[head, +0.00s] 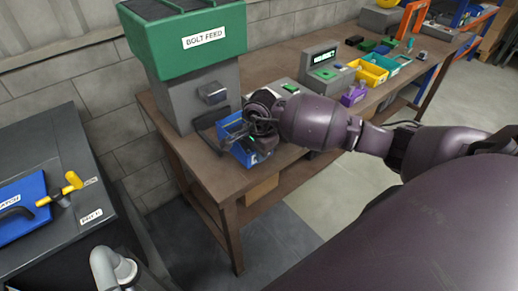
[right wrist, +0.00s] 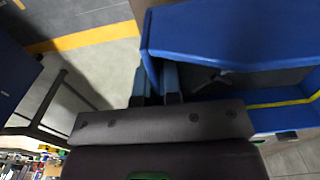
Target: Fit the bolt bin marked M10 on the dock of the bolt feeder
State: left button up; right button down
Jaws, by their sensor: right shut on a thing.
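The bolt feeder (head: 195,45), a green hopper marked BOLT FEED on a grey body, stands at the bench's left end. A dark ledge, seemingly its dock (head: 207,121), juts out at its foot. My right gripper (head: 250,128) is shut on a blue bin (head: 233,130) just right of this ledge, over the bench's front edge. In the right wrist view the fingers (right wrist: 156,84) grip the wall of the blue bin (right wrist: 225,32). The bin's marking cannot be read, and my gripper hides part of it. I cannot tell whether bin and dock touch. My left gripper is not in view.
Along the bench (head: 160,122) stand a grey device with a display (head: 320,62), a yellow bin (head: 368,71), a teal bin (head: 392,62) and a purple bin (head: 352,95). A dark cabinet with a blue panel (head: 22,210) stands at the left.

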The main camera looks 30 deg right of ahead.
aim_at(240, 142)
jog(key=shift+f+b, duration=0.4)
jog(key=shift+f, duration=0.55)
jog(key=shift+w+f, duration=0.2)
jog(key=shift+w, duration=0.1)
jog(key=shift+w+a+b, duration=0.1)
jog(key=shift+w+b, duration=0.9)
jog(key=shift+w, duration=0.25)
jog(key=shift+w+a+f+b, duration=0.15)
jog(key=shift+w+b, duration=1.05)
jog(key=shift+w, duration=0.7)
jog(key=shift+w+b, duration=0.5)
jog(key=shift+w, duration=0.2)
jog(key=shift+w+a+b, duration=0.1)
jog(key=shift+w+b, duration=0.3)
jog(key=shift+w, duration=0.55)
jog(key=shift+r, duration=0.2)
